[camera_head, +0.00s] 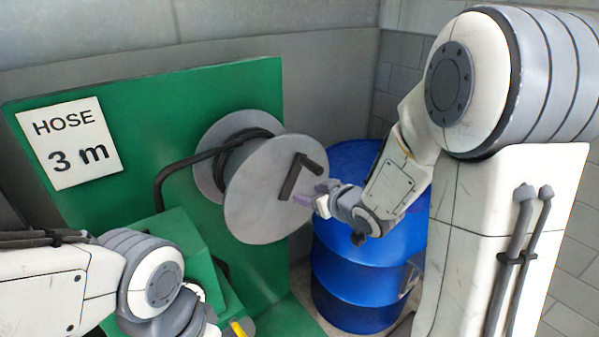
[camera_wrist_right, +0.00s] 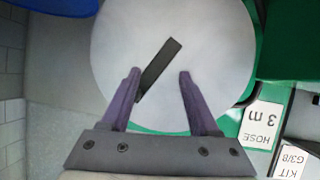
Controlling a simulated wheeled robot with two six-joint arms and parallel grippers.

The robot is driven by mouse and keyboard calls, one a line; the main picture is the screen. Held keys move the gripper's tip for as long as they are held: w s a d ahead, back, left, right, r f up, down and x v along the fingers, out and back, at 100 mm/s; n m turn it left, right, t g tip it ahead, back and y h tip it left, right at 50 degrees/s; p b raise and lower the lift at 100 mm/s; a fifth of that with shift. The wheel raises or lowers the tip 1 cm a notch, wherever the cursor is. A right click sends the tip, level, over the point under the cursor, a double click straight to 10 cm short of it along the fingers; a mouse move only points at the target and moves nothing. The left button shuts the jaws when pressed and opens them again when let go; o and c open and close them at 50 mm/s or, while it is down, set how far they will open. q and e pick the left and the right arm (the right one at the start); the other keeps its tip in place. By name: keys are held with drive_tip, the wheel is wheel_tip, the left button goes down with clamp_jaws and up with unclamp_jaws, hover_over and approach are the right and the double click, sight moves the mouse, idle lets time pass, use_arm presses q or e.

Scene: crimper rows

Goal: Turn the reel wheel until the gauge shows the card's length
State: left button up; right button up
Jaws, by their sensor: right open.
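The reel wheel (camera_head: 277,205) is a grey disc on the green panel, with black hose wound behind it. A black bar handle (camera_head: 301,177) crosses its face and slants in the right wrist view (camera_wrist_right: 158,68). My right gripper (camera_head: 308,199) is open at the wheel's face. In the right wrist view its purple fingers (camera_wrist_right: 160,76) stand apart, the bar's lower end close to the left finger; contact is unclear. The white card (camera_head: 68,143) reads "HOSE 3 m". I see no gauge reading. My left arm enters at lower left, its jaws not visible.
A blue drum (camera_head: 359,270) stands right of the reel, behind my right forearm. A green box (camera_head: 178,246) sits below the card, partly hidden by my left arm. Another card (camera_wrist_right: 297,162) reading "KIT G3/8" shows at the right wrist view's corner. Grey walls close off the back.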

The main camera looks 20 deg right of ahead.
sight(307, 163)
drive_tip(key=d+r+t+y, duration=0.1)
drive_tip(key=d+r+t+y+b, duration=0.1)
drive_tip(key=d+t, duration=0.1)
drive_tip(key=d+t+y, duration=0.1)
drive_tip(key=d, duration=0.1)
drive_tip(key=shift+s+d+r+t+y, duration=0.15)
drive_tip(key=shift+s+r+t+y, duration=0.15)
drive_tip(key=shift+s+r, duration=0.1)
drive_tip(key=shift+w+r, duration=0.1)
drive_tip(key=shift+w, duration=0.2)
drive_tip(key=p+x, duration=0.2)
drive_tip(key=x, duration=0.6)
drive_tip(key=shift+w, duration=0.15)
drive_tip(key=shift+w+a, duration=0.4)
drive_tip(key=shift+w, duration=0.25)
clamp_jaws()
